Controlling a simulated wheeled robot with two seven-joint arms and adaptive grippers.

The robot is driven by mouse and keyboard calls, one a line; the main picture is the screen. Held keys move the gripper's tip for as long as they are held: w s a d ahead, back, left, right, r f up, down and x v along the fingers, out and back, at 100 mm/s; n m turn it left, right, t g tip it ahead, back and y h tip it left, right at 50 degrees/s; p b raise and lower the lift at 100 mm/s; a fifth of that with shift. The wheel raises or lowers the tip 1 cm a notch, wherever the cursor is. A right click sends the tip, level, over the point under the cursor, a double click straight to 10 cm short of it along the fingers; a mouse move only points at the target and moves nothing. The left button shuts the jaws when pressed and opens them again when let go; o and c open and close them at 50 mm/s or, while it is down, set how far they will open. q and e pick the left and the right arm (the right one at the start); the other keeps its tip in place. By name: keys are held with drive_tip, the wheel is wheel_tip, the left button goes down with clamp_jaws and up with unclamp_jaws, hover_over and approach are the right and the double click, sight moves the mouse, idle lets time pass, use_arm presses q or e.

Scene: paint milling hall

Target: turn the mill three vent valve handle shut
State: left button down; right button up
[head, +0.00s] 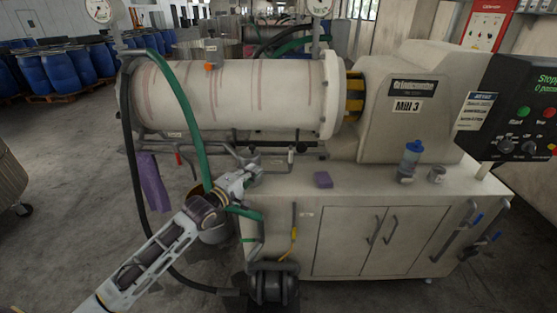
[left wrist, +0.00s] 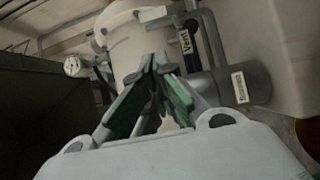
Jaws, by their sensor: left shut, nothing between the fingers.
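Mill 3 (head: 235,95) is a long pale cylinder on a cabinet, with its name plate on the housing at the right. My left gripper (head: 254,167) reaches in from the lower left to the pipework under the cylinder. Its fingers are shut and empty. In the left wrist view the closed fingertips (left wrist: 160,62) point at a grey fitting with a white "Vent" label (left wrist: 184,40). A pale grey bar (left wrist: 155,14) lies just beyond them beside the label. I cannot tell whether this is the vent valve handle, or whether the fingers touch it. My right gripper is not in view.
A control panel (head: 525,110) juts out at the right. Open floor lies left.

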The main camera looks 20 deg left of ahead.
sight(291, 159)
use_arm(q)
drive_tip(key=w+d, duration=0.6)
drive_tip(key=w, duration=0.3)
drive_tip(key=shift+w, duration=0.25)
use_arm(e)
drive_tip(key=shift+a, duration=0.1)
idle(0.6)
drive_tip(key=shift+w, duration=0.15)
use_arm(q)
drive_tip(key=shift+w, duration=0.1)
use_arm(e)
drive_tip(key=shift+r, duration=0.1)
